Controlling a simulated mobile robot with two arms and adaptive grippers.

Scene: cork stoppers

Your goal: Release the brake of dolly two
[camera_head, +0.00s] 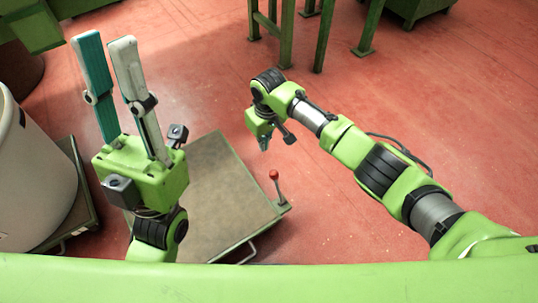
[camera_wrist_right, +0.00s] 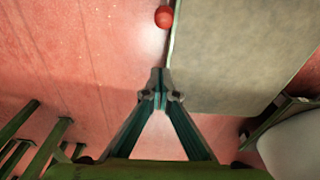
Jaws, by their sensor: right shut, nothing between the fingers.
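A dolly with a bare grey-brown deck (camera_head: 205,185) stands on the floor in the head view, its deck also in the right wrist view (camera_wrist_right: 235,50). A brake lever with a red knob (camera_head: 274,175) rises at its right edge; the knob is at the top of the wrist view (camera_wrist_right: 164,16). I see no number on the dolly. My right gripper (camera_head: 264,143) points down beside the deck, apart from the knob; the wrist view shows its fingers (camera_wrist_right: 158,76) shut and empty. My left gripper (camera_head: 104,39) is raised with its fingers apart, hiding part of the deck.
A pale drum (camera_head: 32,185) stands on another green-edged dolly (camera_head: 82,185) at the left, also at lower right in the wrist view (camera_wrist_right: 292,145). Green legs (camera_head: 287,35) of a stand are at the back. The red floor to the right is clear.

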